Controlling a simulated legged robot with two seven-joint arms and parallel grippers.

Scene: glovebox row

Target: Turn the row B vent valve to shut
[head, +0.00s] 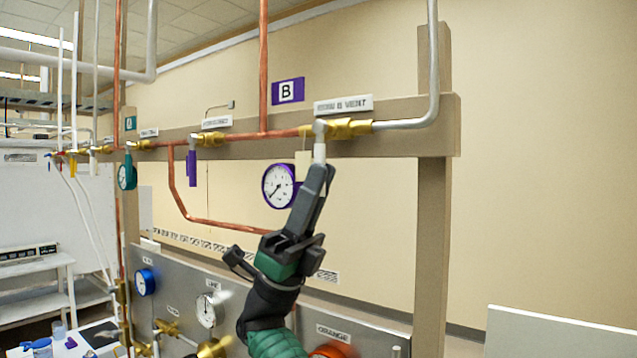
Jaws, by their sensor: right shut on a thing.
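The row B vent valve (348,128) is a brass fitting on the horizontal pipe, on the beige wooden rail under a white label (343,105). The label's print is blurred but seems to end in "VENT". The valve's pale lever (319,150) points down, roughly across the pipe. My right gripper (319,170) reaches up from below and is shut on the lower end of this lever; the fingers hide its tip. A purple sign with the letter B (288,91) is on the wall to the upper left. My left gripper is not in view.
A purple-rimmed gauge (279,186) hangs just left of my right gripper. A grey panel (240,290) with gauges and knobs is below. A wooden post (432,230) stands right.

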